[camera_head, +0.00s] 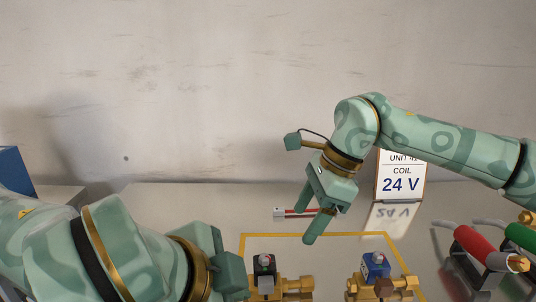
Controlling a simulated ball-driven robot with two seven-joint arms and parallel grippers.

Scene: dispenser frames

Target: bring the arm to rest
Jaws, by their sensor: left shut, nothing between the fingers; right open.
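My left arm comes in from the lower left, and its gripper (232,268) is shut and empty at the bottom of the view, just left of a brass valve with a black block. Its fingertips are partly cut off by the view. My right arm reaches in from the right, bent at the wrist. Its gripper (308,219) points down and left with its fingers apart, above the grey table. A thin red tool with a pale end (281,214) shows behind and between these fingers; I cannot tell the gap in depth.
Brass valves with a black block (265,265) and a blue block (375,266) stand inside a yellow outline (330,234). A "COIL 24 V" sign (401,184) stands behind my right forearm. Red (474,245) and green (521,237) cylinders lie at the right. A blue box (14,170) is far left.

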